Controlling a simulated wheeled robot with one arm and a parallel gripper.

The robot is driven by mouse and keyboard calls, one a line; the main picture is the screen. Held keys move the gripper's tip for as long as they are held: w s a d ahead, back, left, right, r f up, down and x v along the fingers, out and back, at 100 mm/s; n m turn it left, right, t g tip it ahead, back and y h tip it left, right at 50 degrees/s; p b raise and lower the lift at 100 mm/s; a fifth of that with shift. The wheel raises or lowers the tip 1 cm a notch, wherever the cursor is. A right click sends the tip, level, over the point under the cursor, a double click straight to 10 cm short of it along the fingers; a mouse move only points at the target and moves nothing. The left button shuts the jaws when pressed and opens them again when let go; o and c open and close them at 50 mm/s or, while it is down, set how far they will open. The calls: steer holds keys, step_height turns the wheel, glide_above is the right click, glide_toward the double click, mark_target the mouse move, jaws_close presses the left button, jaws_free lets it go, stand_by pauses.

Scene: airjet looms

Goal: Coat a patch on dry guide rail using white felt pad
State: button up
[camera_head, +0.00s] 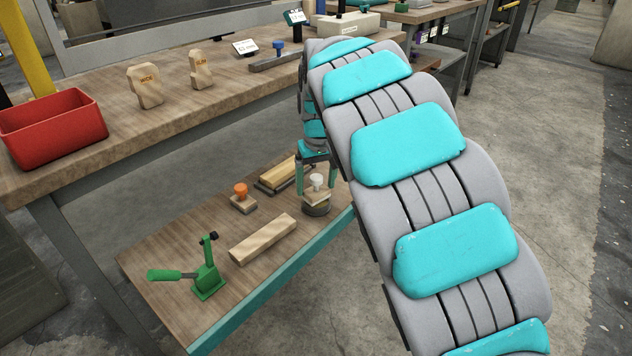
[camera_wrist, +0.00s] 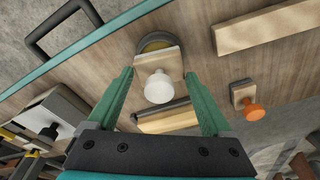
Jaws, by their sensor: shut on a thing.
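The white felt pad (camera_head: 317,181) is a small pale block with a white knob, on the lower shelf in the head view. It also shows in the wrist view (camera_wrist: 158,88). My gripper (camera_head: 316,192) points down there, its green fingers on either side of the block, shut on it; the fingers also show in the wrist view (camera_wrist: 160,76). A round dark tin (camera_head: 317,210) sits right beneath the pad, its yellowish inside partly covered in the wrist view (camera_wrist: 155,40). I cannot tell which piece is the dry guide rail; a dark bar (camera_head: 275,62) lies on the upper bench.
An orange-knobbed block (camera_head: 242,199), a wooden bar (camera_head: 263,239), a wood-topped piece (camera_head: 280,176) and a green clamp (camera_head: 208,275) share the shelf. A red bin (camera_head: 52,128) and two wooden signs stand above. The upper bench overhangs the shelf.

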mark_target(315, 175)
steer(key=shift+f, duration=0.5)
stand_by(1.2)
steer(key=shift+r+p, duration=1.15)
steer(key=shift+r, duration=2.4)
